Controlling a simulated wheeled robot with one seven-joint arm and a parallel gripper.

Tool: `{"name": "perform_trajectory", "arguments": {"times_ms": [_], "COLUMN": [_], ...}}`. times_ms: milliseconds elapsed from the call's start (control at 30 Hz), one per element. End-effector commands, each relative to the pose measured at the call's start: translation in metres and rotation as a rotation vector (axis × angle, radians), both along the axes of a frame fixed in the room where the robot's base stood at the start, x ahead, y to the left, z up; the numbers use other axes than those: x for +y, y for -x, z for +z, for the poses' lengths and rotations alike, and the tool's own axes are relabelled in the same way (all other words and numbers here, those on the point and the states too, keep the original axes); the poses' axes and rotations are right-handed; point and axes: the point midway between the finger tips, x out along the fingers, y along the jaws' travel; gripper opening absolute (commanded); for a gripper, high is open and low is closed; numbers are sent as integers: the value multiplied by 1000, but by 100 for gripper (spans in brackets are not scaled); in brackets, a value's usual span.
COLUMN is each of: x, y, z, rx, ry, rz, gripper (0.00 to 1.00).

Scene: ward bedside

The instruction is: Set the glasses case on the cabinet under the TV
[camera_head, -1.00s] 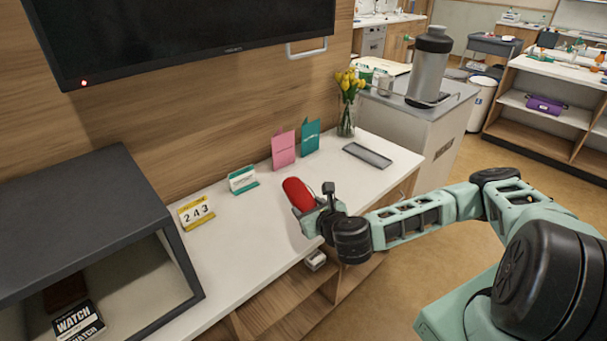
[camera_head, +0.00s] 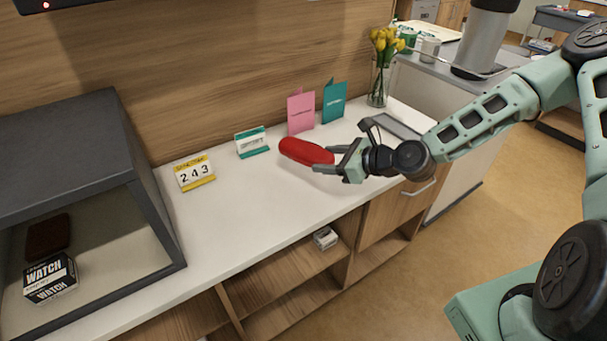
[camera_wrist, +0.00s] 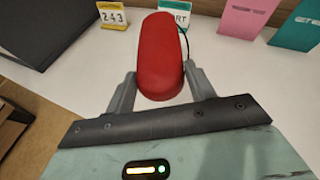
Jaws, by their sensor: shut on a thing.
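The red glasses case (camera_head: 306,151) is held out over the white top of the cabinet (camera_head: 235,215) below the TV (camera_head: 60,3). My gripper (camera_head: 332,158) is shut on one end of the case. In the wrist view the case (camera_wrist: 160,55) points away from me, with a grey finger of my gripper (camera_wrist: 160,92) on either side of its near end. The case looks close above the cabinet top; I cannot tell whether it touches. Only the TV's lower edge shows.
A dark open-fronted box (camera_head: 80,190) stands at the left with a watch box (camera_head: 50,278) inside. A number calendar (camera_head: 194,173), a small card holder (camera_head: 251,142), pink card (camera_head: 301,112), teal card (camera_head: 334,100) and tulip vase (camera_head: 378,80) line the back. The front middle is clear.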

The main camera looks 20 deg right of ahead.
Motion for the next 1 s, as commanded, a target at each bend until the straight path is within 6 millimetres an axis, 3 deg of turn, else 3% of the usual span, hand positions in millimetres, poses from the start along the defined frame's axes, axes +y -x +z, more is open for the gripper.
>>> {"name": "perform_trajectory", "arguments": {"times_ms": [200, 467, 633, 1000], "x": [1, 1, 1, 1], "y": [1, 1, 0, 1], "z": [-40, -62, -85, -94], "rx": [3, 1, 1, 0], "ry": [-2, -2, -2, -3], "rz": [4, 1, 1, 0], "gripper": [30, 30, 30, 30]}}
